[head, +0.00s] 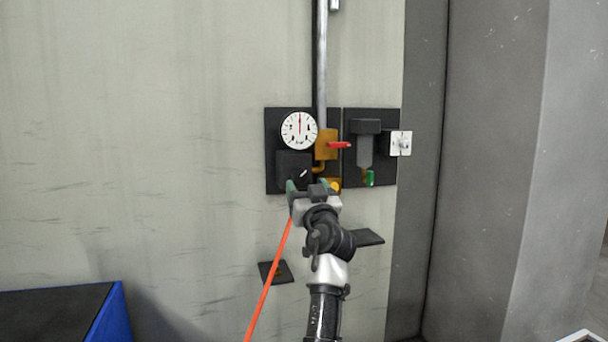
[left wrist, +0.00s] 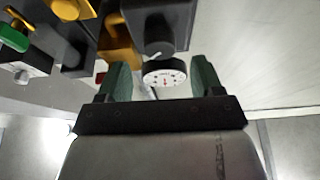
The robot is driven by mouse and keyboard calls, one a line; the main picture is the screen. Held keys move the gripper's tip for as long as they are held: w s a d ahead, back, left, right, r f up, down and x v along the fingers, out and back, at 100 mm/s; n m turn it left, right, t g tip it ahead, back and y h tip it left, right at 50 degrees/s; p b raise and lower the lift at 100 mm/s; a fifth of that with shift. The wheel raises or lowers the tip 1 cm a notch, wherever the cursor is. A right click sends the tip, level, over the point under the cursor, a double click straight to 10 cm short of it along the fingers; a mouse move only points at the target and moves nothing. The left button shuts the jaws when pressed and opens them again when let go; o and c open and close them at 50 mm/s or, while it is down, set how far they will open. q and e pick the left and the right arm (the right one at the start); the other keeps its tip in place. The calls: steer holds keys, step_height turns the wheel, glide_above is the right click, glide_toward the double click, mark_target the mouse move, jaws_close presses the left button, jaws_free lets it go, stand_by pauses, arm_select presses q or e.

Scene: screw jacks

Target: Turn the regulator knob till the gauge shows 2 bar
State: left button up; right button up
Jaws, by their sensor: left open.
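The round white gauge (head: 299,130) is at the upper left of a black wall panel, with its red needle pointing about straight up. Its numerals are too small to read. Below it is the dark regulator knob (head: 301,173) with a white mark slanting up to the right. The left wrist view is upside down and shows the knob (left wrist: 158,38) above the gauge (left wrist: 165,74). My left gripper (head: 308,186) is open and empty, its green fingers apart, just below the knob in the picture. The gap in front of the knob shows no contact. My right gripper is out of view.
Right of the gauge are a yellow-brown valve body (head: 326,146) with a red lever (head: 339,145), a grey filter unit (head: 366,150) with a green part, and a white plate (head: 401,143). A vertical pipe (head: 322,60) rises above. A red line (head: 268,283) runs below my gripper.

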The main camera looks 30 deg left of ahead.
mark_target(301, 176)
arm_select(q)
steer(key=x, duration=0.4)
steer(key=shift+w+a+p, duration=0.1)
steer(key=shift+w+p, duration=0.05)
steer(key=shift+p, duration=0.2)
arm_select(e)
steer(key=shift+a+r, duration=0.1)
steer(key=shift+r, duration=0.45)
arm_select(q)
steer(key=shift+c, duration=0.3)
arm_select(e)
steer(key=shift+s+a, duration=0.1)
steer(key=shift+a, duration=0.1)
